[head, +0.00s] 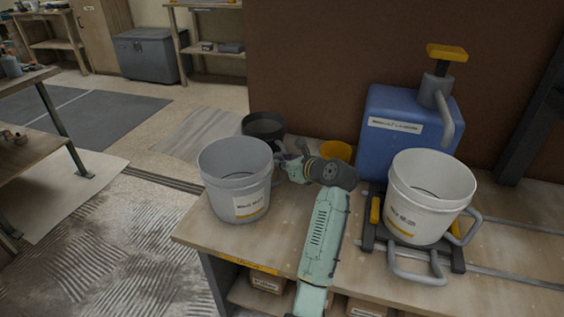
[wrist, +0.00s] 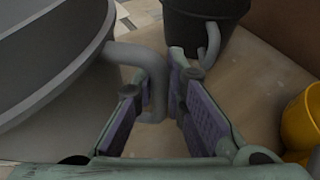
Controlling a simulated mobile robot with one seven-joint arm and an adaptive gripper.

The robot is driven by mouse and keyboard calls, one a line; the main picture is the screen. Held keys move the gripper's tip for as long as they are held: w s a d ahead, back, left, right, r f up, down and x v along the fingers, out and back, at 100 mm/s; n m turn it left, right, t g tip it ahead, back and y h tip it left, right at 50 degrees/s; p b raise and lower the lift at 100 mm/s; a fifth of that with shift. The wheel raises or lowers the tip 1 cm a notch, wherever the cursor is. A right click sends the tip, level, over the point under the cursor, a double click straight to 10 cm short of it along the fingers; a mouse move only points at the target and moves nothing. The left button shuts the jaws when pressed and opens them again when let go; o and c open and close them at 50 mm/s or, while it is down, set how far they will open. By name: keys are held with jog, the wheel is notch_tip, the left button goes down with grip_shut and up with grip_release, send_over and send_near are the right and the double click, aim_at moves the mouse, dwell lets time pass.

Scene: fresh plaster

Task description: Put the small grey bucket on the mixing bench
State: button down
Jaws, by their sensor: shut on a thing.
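The small grey bucket (head: 235,178), with a pale label and a yellow stripe, is upright at the left end of the wooden mixing bench (head: 285,238). I cannot tell whether its base touches the bench top. My gripper (head: 288,165) is at its right side, partly hidden by my own arm. In the wrist view my gripper (wrist: 165,105) has its purple-padded fingers shut on the grey bucket's side handle (wrist: 150,68). The bucket's wall (wrist: 60,65) fills the left of that view.
A black bucket (head: 264,126) stands close behind, and a yellow container (head: 337,151) is to its right. A blue machine (head: 405,140) and a white bucket (head: 430,190) on a metal stand occupy the bench's right part. The bench's left edge drops to the floor.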

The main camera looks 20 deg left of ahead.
jog(key=shift+f, duration=0.1)
jog(key=c, duration=1.6)
grip_release()
jog(key=shift+c, duration=0.2)
jog(key=shift+d, duration=0.1)
jog(key=v, duration=1.2)
jog(key=shift+b, duration=0.35)
jog(key=shift+f, duration=0.1)
